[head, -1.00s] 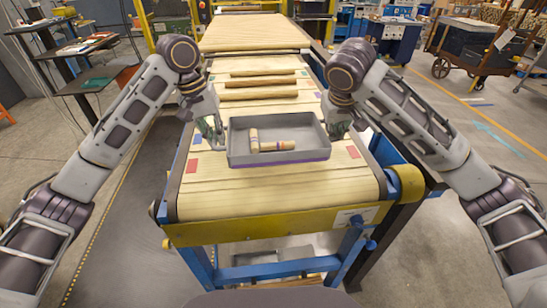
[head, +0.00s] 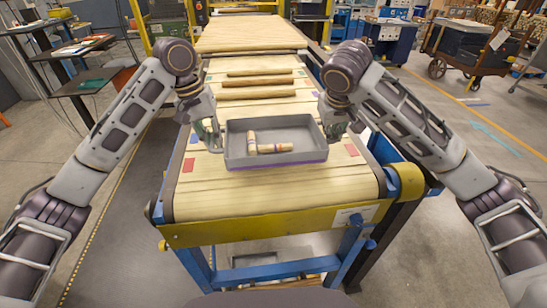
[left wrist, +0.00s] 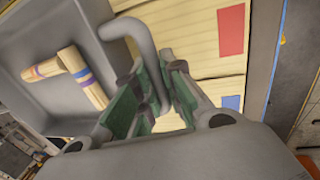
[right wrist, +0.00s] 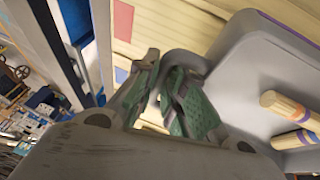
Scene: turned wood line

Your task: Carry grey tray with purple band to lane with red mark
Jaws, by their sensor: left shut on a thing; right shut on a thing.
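The grey tray (head: 233,150) with a purple band along its lower front edge is over the near end of a wood-topped belt in the head view. It looks level and holds a few light wooden turned pieces (head: 275,149) with coloured rings. My left gripper (head: 211,140) is shut on the tray's left handle (left wrist: 148,55). My right gripper (head: 336,126) is shut on the right handle (right wrist: 185,58). Red marks lie on the belt at left (head: 188,166) and right (head: 351,150). I cannot tell whether the tray touches the belt.
Several wooden sticks (head: 258,94) lie across the belt beyond the tray. A blue mark (head: 194,138) lies at its left side. A yellow front beam (head: 270,228) edges the belt. A cart (head: 475,50) stands far right, and dark shelves (head: 85,75) stand left.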

